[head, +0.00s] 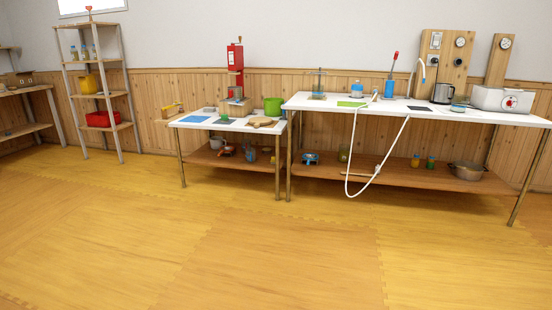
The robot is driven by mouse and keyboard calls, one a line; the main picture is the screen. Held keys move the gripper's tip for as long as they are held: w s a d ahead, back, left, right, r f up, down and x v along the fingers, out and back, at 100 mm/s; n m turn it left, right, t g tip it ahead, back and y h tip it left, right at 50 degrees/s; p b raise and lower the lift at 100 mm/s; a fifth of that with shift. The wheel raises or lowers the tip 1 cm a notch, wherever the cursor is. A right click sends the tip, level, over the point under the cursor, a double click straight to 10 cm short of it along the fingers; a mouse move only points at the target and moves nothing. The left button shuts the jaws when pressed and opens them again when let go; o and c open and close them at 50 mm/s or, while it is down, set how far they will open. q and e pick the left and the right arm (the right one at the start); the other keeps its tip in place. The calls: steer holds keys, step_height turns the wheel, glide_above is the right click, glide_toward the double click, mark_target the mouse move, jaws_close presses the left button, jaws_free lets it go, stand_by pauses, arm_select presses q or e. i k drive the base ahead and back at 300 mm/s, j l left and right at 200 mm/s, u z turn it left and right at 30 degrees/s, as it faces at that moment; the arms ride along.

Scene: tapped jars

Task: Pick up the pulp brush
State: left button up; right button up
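I cannot clearly make out a pulp brush in the head view. A small yellow and brown item (172,108) shows at the left end of the lower white table (205,126), too small to identify. A thin light stick (356,174) lies on the shelf under the longer white table (440,114), also too small to identify. Neither of my grippers is in view.
A red press (235,70) and a green bucket (272,106) stand on the lower table. A white hose (352,150) hangs off the longer table. A shelf rack (100,90) stands at the left. The wooden floor in front is clear.

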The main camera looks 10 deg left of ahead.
mark_target(224, 118)
steer(key=i+j+u, duration=0.3)
steer(key=i+u, duration=0.15)
steer(key=i, duration=0.6)
steer(key=i+l+u, duration=0.1)
steer(key=i+u, duration=0.4)
steer(key=i, duration=0.5)
